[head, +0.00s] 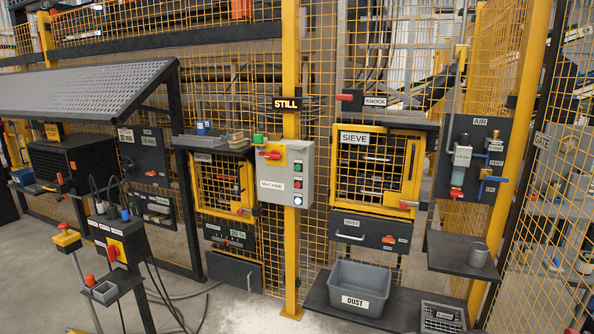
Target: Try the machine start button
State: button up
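A grey control box labelled MACHINE (287,172) is mounted on a yellow post in the middle of the view. A red handle (270,154) sits at the box's upper left. A sign reading STILL (287,104) hangs above. My gripper is not in view.
A yellow-framed SIEVE door (410,170) stands right of the box, above a DUST drawer (345,236). A grey DUST bin (358,268) rests on a low shelf. A dark pedestal (120,245) with cables stands at left. Open grey floor (245,312) lies in front.

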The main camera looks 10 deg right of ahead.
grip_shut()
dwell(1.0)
